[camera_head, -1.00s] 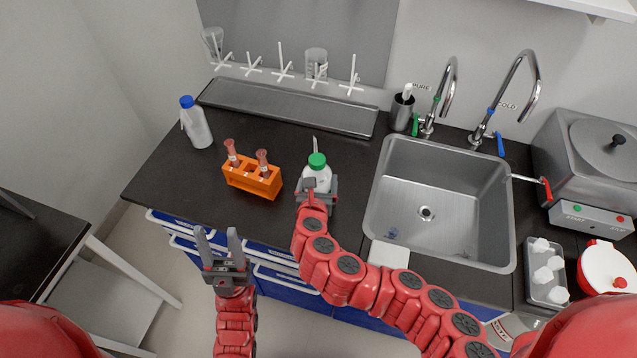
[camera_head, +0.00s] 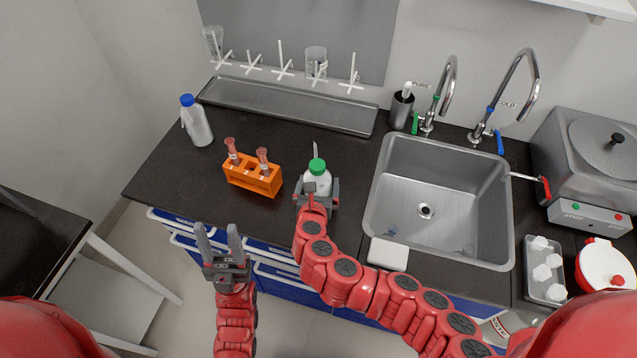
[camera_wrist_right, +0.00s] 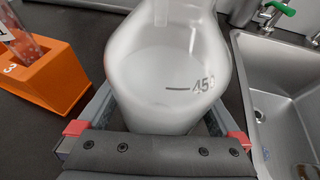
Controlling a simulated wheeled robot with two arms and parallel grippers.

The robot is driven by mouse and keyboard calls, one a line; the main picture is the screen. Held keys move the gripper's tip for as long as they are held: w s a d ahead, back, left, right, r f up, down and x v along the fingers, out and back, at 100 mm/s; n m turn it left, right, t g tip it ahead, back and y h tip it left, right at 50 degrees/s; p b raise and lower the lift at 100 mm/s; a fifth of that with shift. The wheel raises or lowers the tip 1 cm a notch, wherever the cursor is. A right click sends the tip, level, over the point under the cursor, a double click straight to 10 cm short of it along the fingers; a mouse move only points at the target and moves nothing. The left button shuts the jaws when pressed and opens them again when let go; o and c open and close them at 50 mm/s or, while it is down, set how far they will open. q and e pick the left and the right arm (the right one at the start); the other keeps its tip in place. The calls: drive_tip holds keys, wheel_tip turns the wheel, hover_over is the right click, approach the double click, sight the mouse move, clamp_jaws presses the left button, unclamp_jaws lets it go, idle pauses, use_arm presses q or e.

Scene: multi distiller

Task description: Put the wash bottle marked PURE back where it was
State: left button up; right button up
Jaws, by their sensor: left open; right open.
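A white wash bottle with a green cap (camera_head: 317,167) stands upright on the dark counter between the orange rack and the sink. No PURE mark shows on it; in the right wrist view its body (camera_wrist_right: 165,70) shows the figure 450. My right gripper (camera_head: 318,190) is open around the bottle's lower body, one finger on each side. Whether the fingers touch it, I cannot tell. My left gripper (camera_head: 216,230) is open and empty in front of the counter's edge. A second wash bottle with a blue cap (camera_head: 196,124) stands at the counter's left.
The orange rack (camera_head: 252,180) with red-brown tubes stands left of the right gripper. The sink (camera_head: 440,200) is to its right. A long metal tray (camera_head: 290,107) lies behind, below the white pegs. The counter (camera_head: 350,151) is bare between this tray and the green-capped bottle.

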drive_tip(key=b+v, duration=0.2)
drive_tip(key=v, duration=1)
drive_tip(key=shift+f, duration=0.15)
